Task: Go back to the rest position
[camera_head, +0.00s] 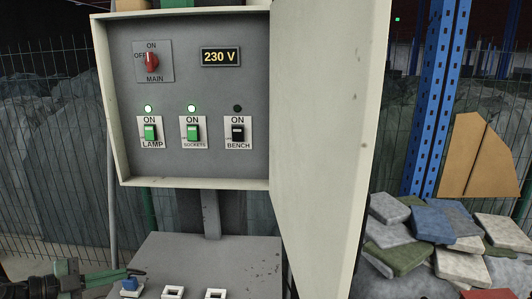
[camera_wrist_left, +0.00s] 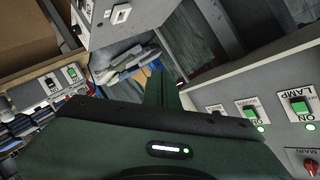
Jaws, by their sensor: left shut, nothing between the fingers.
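My left gripper (camera_head: 138,273) is low at the left in the head view, shut and empty. Its fingertips are just above a blue switch (camera_head: 130,285) on a lower grey box (camera_head: 240,255); I cannot tell whether they touch it. The open electrical cabinet (camera_head: 200,100) is above and behind the gripper, clear of it. Inside are a red main knob (camera_head: 152,62), a green lamp switch (camera_head: 150,132), a green sockets switch (camera_head: 193,132) and a black bench switch (camera_head: 238,133). The left wrist view also shows the lamp switch (camera_wrist_left: 299,106). My right gripper is not in view.
The cabinet door (camera_head: 320,130) stands open on the right. Two white-framed switches (camera_head: 172,293) (camera_head: 215,294) sit on the lower box. A blue rack upright (camera_head: 432,100), piled stone-like bags (camera_head: 430,240) and cardboard (camera_head: 480,160) are farther right. A wire fence (camera_head: 50,170) stands behind.

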